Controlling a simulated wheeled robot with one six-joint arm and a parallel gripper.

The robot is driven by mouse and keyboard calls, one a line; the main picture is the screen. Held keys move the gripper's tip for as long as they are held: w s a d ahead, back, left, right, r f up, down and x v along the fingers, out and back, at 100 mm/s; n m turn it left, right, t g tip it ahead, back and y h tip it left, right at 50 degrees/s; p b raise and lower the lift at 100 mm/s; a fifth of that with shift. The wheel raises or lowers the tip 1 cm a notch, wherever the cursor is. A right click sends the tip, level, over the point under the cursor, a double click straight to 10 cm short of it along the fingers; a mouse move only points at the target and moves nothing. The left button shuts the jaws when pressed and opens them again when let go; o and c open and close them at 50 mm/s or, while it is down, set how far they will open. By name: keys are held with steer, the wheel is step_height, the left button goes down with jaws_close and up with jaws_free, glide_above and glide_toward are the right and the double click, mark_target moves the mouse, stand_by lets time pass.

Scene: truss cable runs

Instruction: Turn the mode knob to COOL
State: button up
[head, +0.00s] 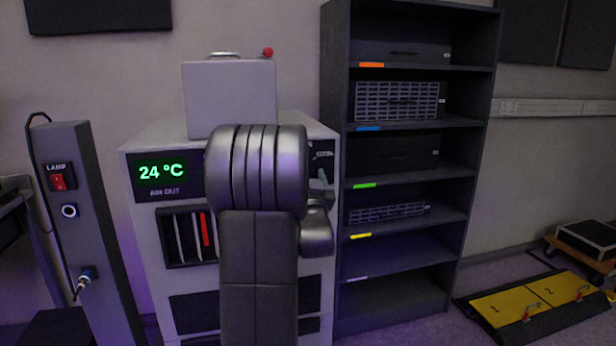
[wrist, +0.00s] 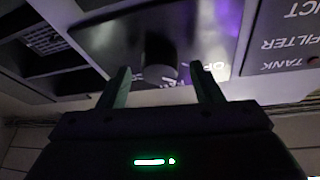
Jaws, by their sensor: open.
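The cooling unit (head: 165,130) is a pale cabinet with a green 24 °C readout marked AIR OUT. In the head view my arm covers the middle of its front, and the mode knob is hidden there. In the wrist view, which looks upside down, a dark round knob (wrist: 160,50) stands on a glossy dark panel. My gripper (wrist: 161,72) is open, its two fingers apart on either side of the knob's line and just short of it. I cannot tell whether they touch it. Partly covered lettering shows by the right finger; the COOL mark and knob pointer are not readable.
A pale box (head: 230,85) with a red ball on top sits on the unit. A dark shelf rack (head: 340,200) stands close on the right. A dark post with a red LAMP switch (head: 59,181) stands left.

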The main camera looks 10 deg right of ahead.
steer(key=c, duration=1)
steer(key=shift+m+b, duration=0.4)
steer(key=shift+m, duration=0.2)
steer(key=shift+a+r+m+g+h+p, duration=0.1)
steer(key=shift+r+m+g+h+p, duration=0.25)
steer(key=shift+m+g+p, duration=1.95)
steer(key=shift+a+r+m+g+h+p, duration=0.15)
steer(key=shift+m+h, duration=0.3)
steer(key=shift+m, duration=4)
steer(key=shift+d+r+m+g+h+p, duration=0.1)
steer(key=shift+r+m+g+h+p, duration=0.25)
steer(key=shift+m+g+p, duration=1.95)
steer(key=shift+f+m+t+b, duration=0.15)
steer(key=shift+m+t+b, duration=0.9)
steer(key=shift+m, duration=0.2)
